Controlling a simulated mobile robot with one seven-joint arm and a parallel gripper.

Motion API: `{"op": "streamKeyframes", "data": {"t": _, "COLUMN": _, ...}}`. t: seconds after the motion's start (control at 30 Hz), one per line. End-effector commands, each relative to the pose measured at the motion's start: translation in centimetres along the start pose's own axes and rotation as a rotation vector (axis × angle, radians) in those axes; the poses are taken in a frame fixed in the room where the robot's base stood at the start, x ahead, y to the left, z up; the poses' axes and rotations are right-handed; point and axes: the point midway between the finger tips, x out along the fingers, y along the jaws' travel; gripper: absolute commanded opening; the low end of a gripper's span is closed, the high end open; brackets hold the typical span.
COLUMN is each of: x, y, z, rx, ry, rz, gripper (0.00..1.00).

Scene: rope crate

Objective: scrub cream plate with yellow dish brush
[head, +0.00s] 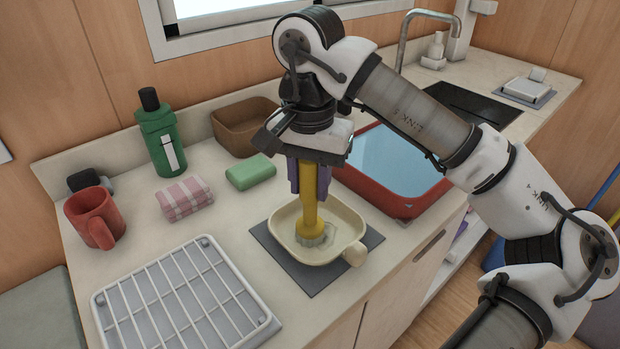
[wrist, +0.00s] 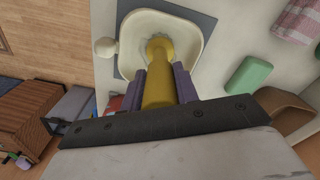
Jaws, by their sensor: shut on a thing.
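The cream plate (head: 342,222) is a squarish dish with a round knob handle, lying on a dark grey mat (head: 312,279) near the counter's front edge. The yellow dish brush (head: 310,200) stands upright, its head down inside the plate, apparently touching its surface. My gripper (head: 309,180) is shut on the brush handle from above, with purple fingers on both sides. In the wrist view, the brush (wrist: 158,85) runs between the fingers down to the plate (wrist: 195,32). The brush's bristles are mostly hidden in the wrist view.
A red basin (head: 420,196) of water is right of the plate. A green sponge (head: 250,172), brown bowl (head: 232,128), folded pink cloth (head: 184,198), green bottle (head: 162,140) and red mug (head: 95,217) stand behind and left. A white drying rack (head: 150,312) fills the front left.

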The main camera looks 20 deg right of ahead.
Motion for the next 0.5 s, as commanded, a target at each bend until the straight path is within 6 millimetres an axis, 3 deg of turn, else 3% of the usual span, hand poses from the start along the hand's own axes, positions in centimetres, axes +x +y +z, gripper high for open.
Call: {"op": "streamKeyframes", "data": {"t": 0.5, "x": 0.0, "y": 1.0, "z": -1.9, "rx": 0.002, "ry": 0.001, "rz": 0.0, "gripper": 0.07}}
